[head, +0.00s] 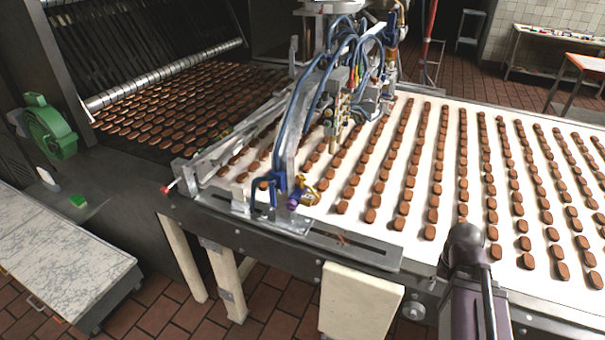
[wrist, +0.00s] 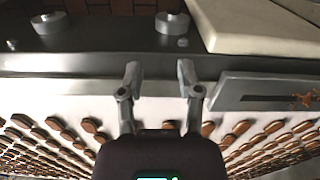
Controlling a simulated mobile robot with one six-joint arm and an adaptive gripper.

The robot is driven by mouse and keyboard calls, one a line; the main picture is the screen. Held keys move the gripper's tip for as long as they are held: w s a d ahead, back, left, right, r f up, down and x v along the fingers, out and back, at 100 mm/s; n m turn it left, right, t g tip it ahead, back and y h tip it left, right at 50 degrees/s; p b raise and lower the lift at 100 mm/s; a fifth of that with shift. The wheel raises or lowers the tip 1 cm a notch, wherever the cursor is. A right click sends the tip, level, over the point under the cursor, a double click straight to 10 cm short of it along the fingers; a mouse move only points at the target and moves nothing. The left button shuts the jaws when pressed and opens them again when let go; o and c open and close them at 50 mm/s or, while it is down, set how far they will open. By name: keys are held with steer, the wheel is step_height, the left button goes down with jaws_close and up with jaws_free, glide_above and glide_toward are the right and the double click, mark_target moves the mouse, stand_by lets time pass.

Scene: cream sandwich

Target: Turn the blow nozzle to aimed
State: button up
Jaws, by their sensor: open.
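A small brass fitting with a purple end (head: 303,193), probably the blow nozzle, sits on the metal bracket at the front edge of the conveyor in the head view. Its exact aim is too small to tell. A blue clamp-like part (head: 268,187) stands just left of it. In the wrist view my gripper (wrist: 158,82) is open and empty, its two fingers spread above the conveyor's edge rail. In the head view my arm is at the lower right, well right of the brass fitting; the fingers are hidden there. No nozzle is recognisable in the wrist view.
The white conveyor belt (head: 335,215) carries rows of brown biscuits. A machine head with blue hoses (head: 345,75) stands over it behind the fitting. A slotted metal plate (head: 350,246) lies along the front rail. A marble-topped table (head: 50,245) is at the left.

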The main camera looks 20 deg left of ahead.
steer(key=w+a+r+n+p, duration=0.3)
steer(key=w+a+r+p, duration=0.3)
steer(key=a+r, duration=0.1)
steer(key=n+t+y+p, duration=0.1)
steer(key=n+y+p, duration=0.3)
steer(key=n+p, duration=1.05)
glide_toward(302, 176)
step_height(302, 176, up, 5)
steer(key=d+m+p, duration=0.2)
steer(key=m+p, duration=0.1)
steer(key=p, duration=0.1)
steer(key=shift+s+f, duration=0.25)
steer(key=shift+s, duration=0.2)
steer(key=shift+f+b, duration=0.1)
steer(key=shift+b, duration=0.25)
steer(key=b+x, duration=1.2)
steer(key=x, duration=0.1)
steer(key=shift+w+a+f+b, duration=0.2)
steer(key=shift+w+a+b, duration=0.05)
steer(key=shift+a+b, duration=0.05)
jaws_close()
